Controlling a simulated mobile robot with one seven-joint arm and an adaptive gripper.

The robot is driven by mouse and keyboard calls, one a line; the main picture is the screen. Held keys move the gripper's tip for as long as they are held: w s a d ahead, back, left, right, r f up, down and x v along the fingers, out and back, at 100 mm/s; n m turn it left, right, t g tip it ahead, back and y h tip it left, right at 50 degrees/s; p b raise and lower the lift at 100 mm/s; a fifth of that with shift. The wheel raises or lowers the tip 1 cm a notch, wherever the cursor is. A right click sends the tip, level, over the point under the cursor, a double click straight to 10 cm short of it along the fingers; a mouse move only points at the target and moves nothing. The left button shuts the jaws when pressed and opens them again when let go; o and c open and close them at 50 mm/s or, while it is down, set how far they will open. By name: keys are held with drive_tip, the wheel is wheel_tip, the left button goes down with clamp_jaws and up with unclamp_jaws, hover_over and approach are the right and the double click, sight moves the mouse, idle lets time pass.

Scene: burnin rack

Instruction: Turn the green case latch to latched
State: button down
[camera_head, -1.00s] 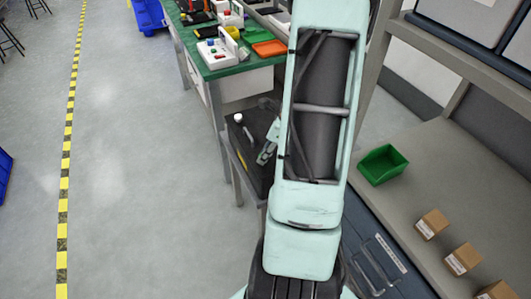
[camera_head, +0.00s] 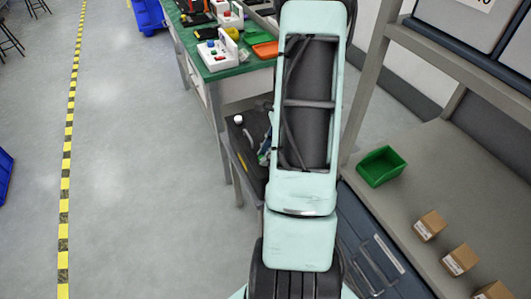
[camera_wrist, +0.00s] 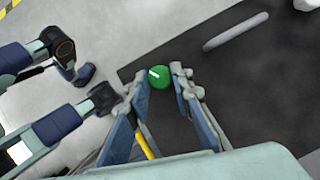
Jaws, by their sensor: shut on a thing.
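The green case latch (camera_wrist: 161,80) is a round green knob with a white mark, on the dark case (camera_wrist: 255,85) in the wrist view. The mark points to the upper left of that picture. My gripper (camera_wrist: 162,84) has one finger on each side of the knob and is shut on it. The fingers hide part of the knob's edges. In the head view, the case (camera_head: 238,148) lies on a low stand, and my gripper (camera_head: 264,152) is mostly hidden behind my arm. The latch cannot be made out there.
A grey handle (camera_wrist: 235,32) and a white knob (camera_wrist: 304,4) stand up from the case near the gripper. A green-topped bench (camera_head: 222,72) stands behind. A shelf (camera_head: 410,205) with a green bin (camera_head: 381,166) and boxes (camera_head: 431,225) is at right.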

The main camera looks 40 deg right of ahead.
drive_tip(key=n+g, duration=0.1)
drive_tip(key=n, duration=0.3)
drive_tip(key=n+g, duration=0.1)
drive_tip(key=n, duration=0.1)
drive_tip(key=shift+w+n+g, duration=0.3)
drive_tip(key=n+g, duration=0.2)
drive_tip(key=n, duration=0.3)
drive_tip(key=shift+w+p, duration=0.1)
drive_tip(key=shift+p, duration=0.25)
drive_tip(key=c, duration=1.7)
unclamp_jaws()
drive_tip(key=v, duration=1.2)
drive_tip(key=shift+a+r, duration=0.1)
drive_tip(key=shift+a, duration=0.05)
drive_tip(key=shift+w, duration=0.15)
